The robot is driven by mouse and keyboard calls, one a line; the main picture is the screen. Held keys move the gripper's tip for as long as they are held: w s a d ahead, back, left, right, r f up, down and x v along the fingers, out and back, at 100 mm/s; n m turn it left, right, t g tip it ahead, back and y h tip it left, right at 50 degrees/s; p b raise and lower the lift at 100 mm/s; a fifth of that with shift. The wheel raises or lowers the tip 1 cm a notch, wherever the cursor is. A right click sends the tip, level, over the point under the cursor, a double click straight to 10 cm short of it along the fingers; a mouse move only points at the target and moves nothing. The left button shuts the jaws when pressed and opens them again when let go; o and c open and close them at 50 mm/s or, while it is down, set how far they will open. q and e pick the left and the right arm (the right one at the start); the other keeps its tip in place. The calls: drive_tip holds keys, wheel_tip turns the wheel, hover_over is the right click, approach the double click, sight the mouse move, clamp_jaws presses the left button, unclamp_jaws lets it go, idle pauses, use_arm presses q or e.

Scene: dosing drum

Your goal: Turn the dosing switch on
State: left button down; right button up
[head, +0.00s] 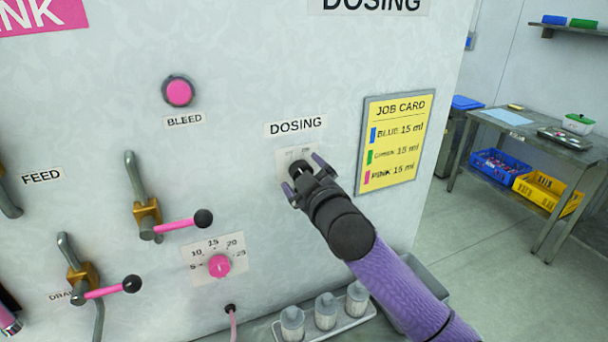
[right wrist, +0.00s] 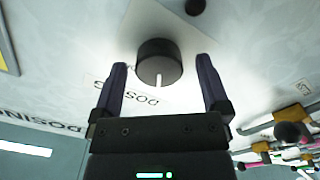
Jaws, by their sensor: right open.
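The dosing switch (right wrist: 160,62) is a round black knob with a white pointer line, on a pale plate under the DOSING label (head: 295,125). In the right wrist view its pointer runs toward the bottom of the picture, where the upside-down DOSING lettering is. In the head view the plate (head: 283,155) shows small marks, and the knob is mostly hidden by my right gripper (head: 304,175). This gripper also shows in the right wrist view (right wrist: 161,64), open, with one purple finger on each side of the knob and gaps between. My left gripper is not in view.
A yellow job card (head: 392,142) hangs right of the switch. Left are a pink bleed button (head: 179,92) and valves with pink handles (head: 180,225). A pink dial (head: 219,266) sits lower. Bottles (head: 325,310) stand on a tray below. A table (head: 540,135) stands far right.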

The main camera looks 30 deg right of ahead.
drive_tip(key=shift+c, duration=1.1)
drive_tip(key=c, duration=1.1)
drive_tip(key=shift+o, duration=0.2)
drive_tip(key=shift+m, duration=0.3)
drive_tip(key=m+p, duration=0.6)
drive_tip(key=m, duration=0.5)
drive_tip(key=shift+d+p, duration=0.15)
drive_tip(key=shift+p, duration=0.25)
drive_tip(key=shift+m, duration=0.3)
